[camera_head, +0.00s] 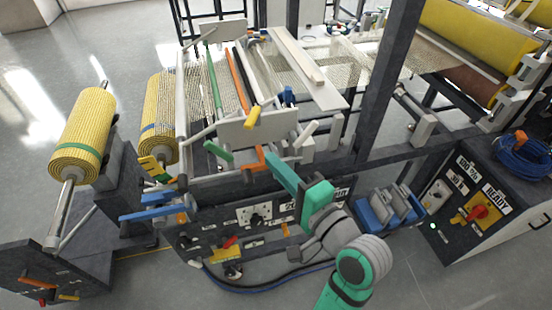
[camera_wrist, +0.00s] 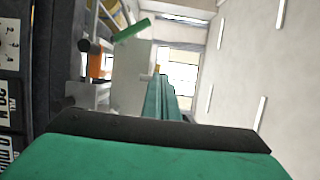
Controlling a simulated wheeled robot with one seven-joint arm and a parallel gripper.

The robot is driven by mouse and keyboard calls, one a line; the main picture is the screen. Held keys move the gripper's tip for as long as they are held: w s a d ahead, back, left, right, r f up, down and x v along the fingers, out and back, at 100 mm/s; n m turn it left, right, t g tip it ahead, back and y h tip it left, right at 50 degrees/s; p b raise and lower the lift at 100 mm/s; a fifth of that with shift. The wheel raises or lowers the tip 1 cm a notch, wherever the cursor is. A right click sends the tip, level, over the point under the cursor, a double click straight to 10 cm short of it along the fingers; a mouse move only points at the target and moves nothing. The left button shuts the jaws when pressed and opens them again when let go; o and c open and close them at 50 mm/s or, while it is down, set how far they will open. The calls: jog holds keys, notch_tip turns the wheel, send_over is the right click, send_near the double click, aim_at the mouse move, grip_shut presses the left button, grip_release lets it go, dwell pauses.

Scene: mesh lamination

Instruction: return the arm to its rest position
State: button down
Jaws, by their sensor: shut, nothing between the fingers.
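My gripper (camera_head: 272,160) is teal and reaches up and left from my wrist, in front of the laminating machine's control panel (camera_head: 255,218). Its fingers are together with nothing between them. In the wrist view the teal fingers (camera_wrist: 160,98) show end-on beyond the dark edge of the gripper body. In the head view the fingertips overlap an orange handle (camera_head: 250,158) on the machine; I cannot tell whether they touch it. My arm is extended over the floor in front of the machine.
A green handle (camera_head: 217,151) and a yellow handle (camera_head: 253,117) project near my gripper. A blue rack (camera_head: 372,213) stands to its right, with a control cabinet (camera_head: 478,205) beyond. A yellow mesh roll (camera_head: 82,133) is at left. Open floor (camera_head: 400,275) lies in front.

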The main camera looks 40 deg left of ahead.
jog(key=shift+w+d+f, duration=0.1)
jog(key=shift+w, duration=0.05)
dwell(0.3)
jog(key=w+d+f+m+t+h, duration=0.45)
jog(key=d+f+t, duration=0.25)
jog(key=f, duration=0.4)
jog(key=s+d+f+m+t+h, duration=0.2)
jog(key=s+d+f+t+h, duration=0.15)
jog(key=d+f+h, duration=0.5)
jog(key=s+d+f+n+h, duration=0.3)
jog(key=s+d+f, duration=0.5)
jog(key=s+d+n, duration=0.2)
jog(key=s+n, duration=0.1)
jog(key=s, duration=0.3)
jog(key=s+d+n+h, duration=0.1)
jog(key=s+d+n, duration=0.1)
jog(key=s, duration=0.5)
jog(key=shift+s+r+n, duration=0.25)
jog(key=shift+n, duration=0.5)
jog(key=shift+a, duration=0.1)
